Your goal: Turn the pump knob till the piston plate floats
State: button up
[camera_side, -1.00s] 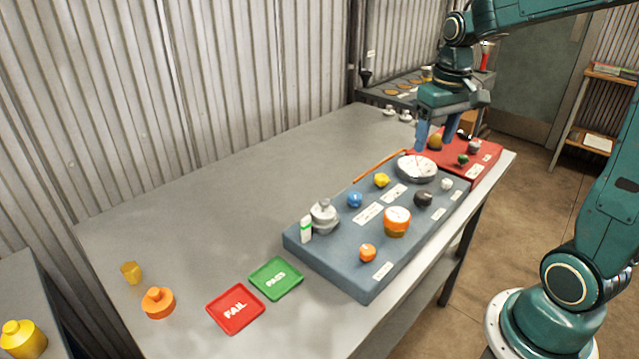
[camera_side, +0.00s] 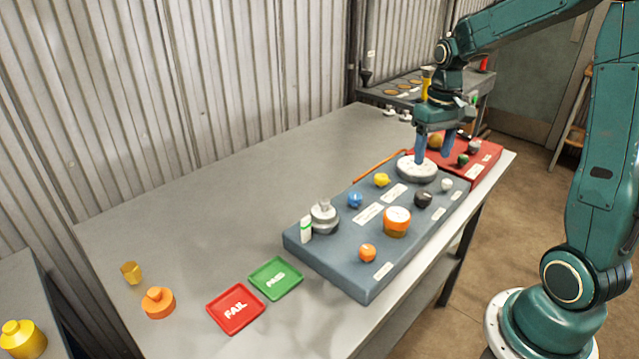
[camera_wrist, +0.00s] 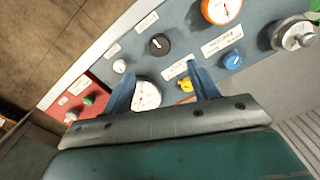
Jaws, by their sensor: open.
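My gripper (camera_side: 434,157) is open and empty, fingers pointing down just above the far end of the blue-grey panel (camera_side: 325,266). It also shows in the wrist view (camera_wrist: 162,69), with a white dial gauge (camera_wrist: 147,94) behind its fingers. The panel bears a yellow knob (camera_side: 381,180), a blue knob (camera_side: 355,200), a black knob (camera_side: 423,199), a small white knob (camera_side: 446,185) and an orange knob (camera_side: 368,253). A silver stepped piston with a plate (camera_side: 323,217) stands at the near left end. The labels are too small to read, so I cannot tell which knob is the pump's.
An orange-rimmed gauge (camera_side: 397,222) and a small white-and-green bottle (camera_side: 306,230) stand on the panel. A red panel (camera_side: 480,160) with knobs adjoins its far end. Red FAIL (camera_side: 236,322) and green PASS (camera_side: 262,289) trays lie in front. The table's left half is mostly clear.

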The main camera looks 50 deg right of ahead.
aim_at(424, 194)
notch_tip(424, 194, down, 11)
jog(key=shift+f, duration=0.1)
dwell(0.4)
jog(key=c, duration=1)
jog(key=shift+m, duration=1.3)
jog(key=o, duration=1)
